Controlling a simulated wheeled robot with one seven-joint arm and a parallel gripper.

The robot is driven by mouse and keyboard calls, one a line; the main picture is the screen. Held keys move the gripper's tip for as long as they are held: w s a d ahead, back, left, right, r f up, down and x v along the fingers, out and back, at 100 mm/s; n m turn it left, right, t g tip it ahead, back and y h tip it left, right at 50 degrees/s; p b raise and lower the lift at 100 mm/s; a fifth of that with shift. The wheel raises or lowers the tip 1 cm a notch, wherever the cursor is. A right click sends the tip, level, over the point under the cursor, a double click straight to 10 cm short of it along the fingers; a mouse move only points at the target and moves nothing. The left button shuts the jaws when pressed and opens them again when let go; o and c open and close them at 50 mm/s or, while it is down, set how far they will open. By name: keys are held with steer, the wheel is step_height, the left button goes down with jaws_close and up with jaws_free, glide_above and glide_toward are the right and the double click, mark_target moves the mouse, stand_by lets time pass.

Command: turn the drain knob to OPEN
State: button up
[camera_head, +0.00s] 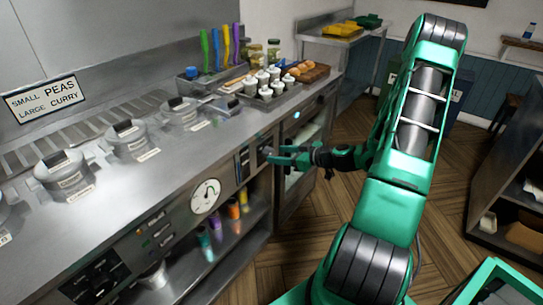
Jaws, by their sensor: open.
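My gripper (281,154) is green with a dark wrist. It is held level in front of the steel range's front panel, with its fingers pointing left toward the panel. The fingers look apart with nothing between them. Dark fittings (243,164) sit on the panel just left of the fingertips. I cannot tell which part is the drain knob, or read an OPEN mark; the gripper may partly hide it. Whether the fingertips touch the panel is not clear.
A round white gauge (205,196) is on the panel, left of the gripper. Lidded pots (60,170) line the steel counter (110,215). Colored cups (233,210) stand on the shelf below. A tray of jars (265,90) is at the back. Wooden floor (320,215) is open.

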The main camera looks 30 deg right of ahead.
mark_target(271, 154)
steer(key=shift+x, duration=1.65)
steer(key=c, duration=1.1)
steer(key=shift+o, duration=0.2)
steer(key=shift+a, duration=0.15)
